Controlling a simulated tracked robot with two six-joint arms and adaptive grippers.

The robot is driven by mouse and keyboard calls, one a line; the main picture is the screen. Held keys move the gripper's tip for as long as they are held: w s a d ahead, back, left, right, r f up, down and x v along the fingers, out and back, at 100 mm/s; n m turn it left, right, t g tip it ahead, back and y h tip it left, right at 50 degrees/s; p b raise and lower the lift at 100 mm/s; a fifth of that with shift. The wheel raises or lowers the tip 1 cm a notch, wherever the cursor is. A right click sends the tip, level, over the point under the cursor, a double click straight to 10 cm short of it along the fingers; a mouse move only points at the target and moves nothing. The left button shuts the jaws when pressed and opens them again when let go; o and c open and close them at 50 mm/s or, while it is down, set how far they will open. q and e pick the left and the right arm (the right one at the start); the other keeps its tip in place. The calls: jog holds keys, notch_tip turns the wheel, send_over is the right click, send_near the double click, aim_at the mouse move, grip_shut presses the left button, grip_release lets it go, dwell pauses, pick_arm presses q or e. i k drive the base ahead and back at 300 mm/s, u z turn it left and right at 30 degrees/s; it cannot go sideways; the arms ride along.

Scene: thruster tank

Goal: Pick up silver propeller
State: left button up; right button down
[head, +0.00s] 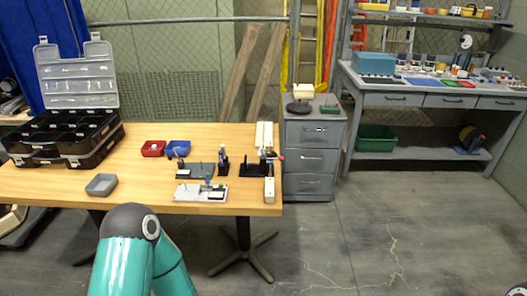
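I cannot make out a silver propeller for certain; the small parts on the wooden table (140,193) are too small to tell. A dark base plate (190,171) with small upright parts stands on the table. In front of it lies a light grey plate (190,193) with small fittings, one of them blue. A small black upright part (223,160) stands beside the dark plate. My teal arm shows at the bottom left, in front of the table. Neither gripper is in view.
A black organizer case (80,158) with a raised clear lid is at the table's left. A grey tray (101,184), red bin (152,149) and blue bin (178,147) are on the table. A drawer cabinet (311,160) and a grey workbench (420,97) stand right. Floor at right is clear.

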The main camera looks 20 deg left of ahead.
aim_at(262, 150)
jog(key=i, duration=0.85)
